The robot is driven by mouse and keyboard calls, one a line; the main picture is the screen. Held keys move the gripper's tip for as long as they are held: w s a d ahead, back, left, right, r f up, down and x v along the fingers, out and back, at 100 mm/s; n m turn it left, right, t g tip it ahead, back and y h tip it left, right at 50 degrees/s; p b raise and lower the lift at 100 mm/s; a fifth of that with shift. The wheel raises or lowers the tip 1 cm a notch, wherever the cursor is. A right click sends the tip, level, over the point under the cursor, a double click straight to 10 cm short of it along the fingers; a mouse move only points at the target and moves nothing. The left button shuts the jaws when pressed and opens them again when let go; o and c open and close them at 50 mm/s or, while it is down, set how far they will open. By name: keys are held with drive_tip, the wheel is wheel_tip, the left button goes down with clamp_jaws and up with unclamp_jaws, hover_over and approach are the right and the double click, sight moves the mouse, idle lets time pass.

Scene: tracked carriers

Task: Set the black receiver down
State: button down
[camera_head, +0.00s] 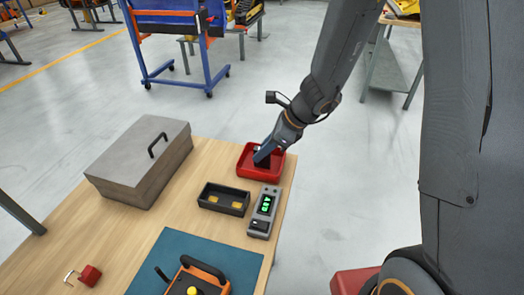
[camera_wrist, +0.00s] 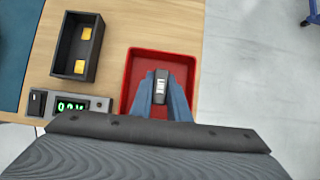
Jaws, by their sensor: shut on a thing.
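My gripper (camera_wrist: 161,97) points down over the red tray (camera_wrist: 127,82) at the table's edge; the tray also shows in the head view (camera_head: 244,171). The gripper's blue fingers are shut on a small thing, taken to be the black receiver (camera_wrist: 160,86). From above it shows a pale grey top with dark parts, and a dark patch shows beside the fingers in the head view. The receiver is within the tray's outline. I cannot tell whether it touches the tray floor. The fingers hide its sides.
A black bin (camera_head: 208,205) with yellow pieces and a grey device (camera_head: 262,215) with a green display stand close to the tray.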

drive_tip(key=shift+f, duration=0.15)
drive_tip(key=c, duration=1.7)
unclamp_jaws()
drive_tip(key=shift+d+r, duration=0.15)
drive_tip(key=shift+r, duration=0.25)
drive_tip(key=v, duration=1.1)
drive_tip(key=s+d+f+n+h, duration=0.1)
drive_tip(key=s+d+n+h, duration=0.1)
drive_tip(key=n, duration=0.5)
drive_tip(key=s+d+n+g+h, duration=0.1)
drive_tip(key=s+d+n+h, duration=0.1)
drive_tip(key=s+d+n, duration=0.2)
drive_tip(key=s+d+f+n+h, duration=0.1)
drive_tip(key=s+d+n+h, duration=0.1)
drive_tip(key=s+n, duration=0.5)
drive_tip(key=shift+s+d+f+n, duration=0.15)
drive_tip(key=shift+d+n, duration=0.1)
drive_tip(key=shift+n, duration=0.8)
drive_tip(key=shift+s+d+f+n, duration=0.15)
drive_tip(key=shift+d+n, duration=0.15)
drive_tip(key=shift+n, duration=0.75)
